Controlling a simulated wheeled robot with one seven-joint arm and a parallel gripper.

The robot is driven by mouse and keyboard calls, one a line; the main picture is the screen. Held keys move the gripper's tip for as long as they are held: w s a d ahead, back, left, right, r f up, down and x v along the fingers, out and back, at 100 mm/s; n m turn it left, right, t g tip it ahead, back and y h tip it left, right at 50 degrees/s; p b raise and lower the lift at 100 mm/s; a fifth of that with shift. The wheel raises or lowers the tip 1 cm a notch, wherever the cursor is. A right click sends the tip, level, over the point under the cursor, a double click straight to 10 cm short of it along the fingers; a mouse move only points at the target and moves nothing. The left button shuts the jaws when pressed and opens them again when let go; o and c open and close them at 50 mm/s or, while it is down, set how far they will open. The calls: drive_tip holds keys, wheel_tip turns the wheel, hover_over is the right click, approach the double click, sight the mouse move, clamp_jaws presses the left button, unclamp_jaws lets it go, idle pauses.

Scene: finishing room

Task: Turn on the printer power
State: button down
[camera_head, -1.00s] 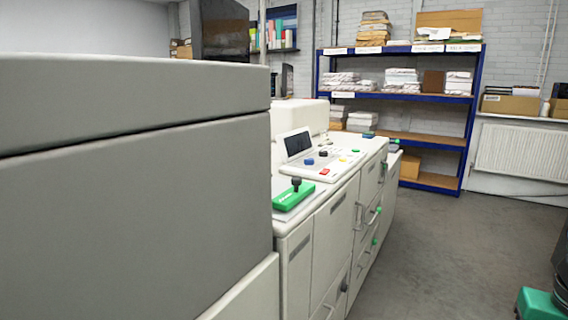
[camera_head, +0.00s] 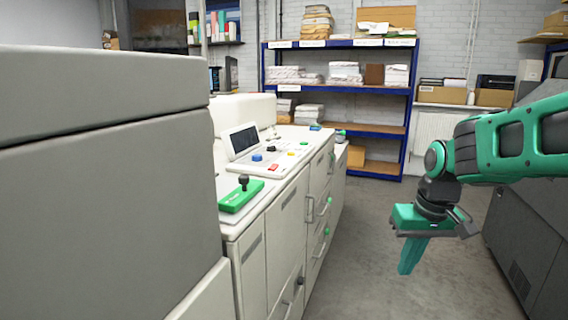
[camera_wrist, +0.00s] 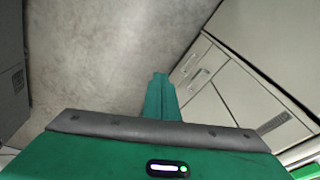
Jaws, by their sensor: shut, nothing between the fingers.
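The printer (camera_head: 270,215) is a long cream machine left of centre in the head view. Its sloped control panel has a dark screen (camera_head: 243,138), a blue knob (camera_head: 257,157), a dark knob (camera_head: 271,148), a red button (camera_head: 273,167) and a small yellow one. A green block with a black knob (camera_head: 240,195) sits on its near top. My gripper (camera_head: 408,268) hangs over the aisle to the right of the printer, apart from it, fingers pointing down. The fingers are together and empty; they also show in the wrist view (camera_wrist: 160,95), above the floor beside the printer's drawer fronts.
A large grey cabinet (camera_head: 110,200) fills the left foreground. A blue shelving unit (camera_head: 408,110) with paper stacks stands at the back. A dark grey machine (camera_head: 525,240) stands at the right. The floor (camera_head: 370,235) between is clear.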

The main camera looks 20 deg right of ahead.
drive_tip(key=w+a+r+n+t+y, duration=0.2)
drive_tip(key=w+r+n, duration=0.1)
drive_tip(key=w, duration=0.8)
drive_tip(key=w+a+r+n+t+y, duration=0.1)
drive_tip(key=w+a+r+n, duration=0.15)
drive_tip(key=w, duration=0.75)
drive_tip(key=w+a+r+n+t+y, duration=0.2)
drive_tip(key=w+n, duration=0.2)
drive_tip(key=w, duration=0.7)
drive_tip(key=w+a+r+n+t+y, duration=0.2)
drive_tip(key=w+r+n+y, duration=0.3)
drive_tip(key=w+r+y, duration=0.2)
wheel_tip(320, 180, up, 2)
drive_tip(key=shift+w, duration=1.05)
